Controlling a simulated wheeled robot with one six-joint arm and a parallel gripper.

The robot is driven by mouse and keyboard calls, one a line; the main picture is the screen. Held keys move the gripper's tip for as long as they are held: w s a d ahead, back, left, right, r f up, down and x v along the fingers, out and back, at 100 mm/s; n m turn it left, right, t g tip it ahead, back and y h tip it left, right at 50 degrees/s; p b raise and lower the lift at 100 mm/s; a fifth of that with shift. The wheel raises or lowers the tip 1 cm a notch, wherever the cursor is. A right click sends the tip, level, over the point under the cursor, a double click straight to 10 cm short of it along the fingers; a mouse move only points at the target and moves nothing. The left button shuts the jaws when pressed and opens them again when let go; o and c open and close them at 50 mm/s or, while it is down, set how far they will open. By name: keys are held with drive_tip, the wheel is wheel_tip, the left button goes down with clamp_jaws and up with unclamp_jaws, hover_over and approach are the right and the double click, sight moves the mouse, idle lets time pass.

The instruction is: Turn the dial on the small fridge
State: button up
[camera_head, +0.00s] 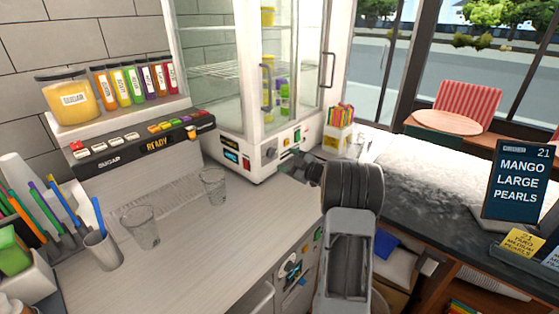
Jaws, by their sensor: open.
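The small fridge (257,142) is a white glass-door cabinet on the counter, at the top middle of the head view. Its lower front panel carries labels, a small red display and some knobs. A dark round dial (270,153) sits on this panel, with small coloured buttons to its right. My gripper (284,168) is just in front of the panel, below and right of the dial. It looks apart from the dial, but the exact gap is hard to tell. The gripper is open and I see nothing in it; my arm's wrist hides part of it.
Two clear cups (141,227) stand on the counter (190,265) left of my arm. A sugar dispenser (150,145) stands behind them. A box of coloured packets (338,130) stands right of the fridge, close to my arm.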

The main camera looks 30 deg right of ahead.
drive_tip(key=b+v, duration=0.1)
drive_tip(key=v, duration=0.7)
idle(0.5)
drive_tip(key=a+r+m+g+h, duration=0.3)
drive_tip(key=a+r+m+h, duration=0.2)
drive_tip(key=a+m+h, duration=0.4)
drive_tip(key=s+a+f+m+g+y, duration=0.1)
drive_tip(key=s+a+f+g, duration=0.2)
drive_tip(key=s+a, duration=0.6)
drive_tip(key=s+a+f+m+g+y, duration=0.1)
drive_tip(key=s+a+f+g+y, duration=0.1)
drive_tip(key=s+a+f+g, duration=0.2)
drive_tip(key=s+a+g, duration=0.3)
drive_tip(key=s+a, duration=0.3)
drive_tip(key=s, duration=0.3)
drive_tip(key=shift+s+f+m, duration=0.2)
drive_tip(key=shift+s+m, duration=0.1)
drive_tip(key=shift+s, duration=0.05)
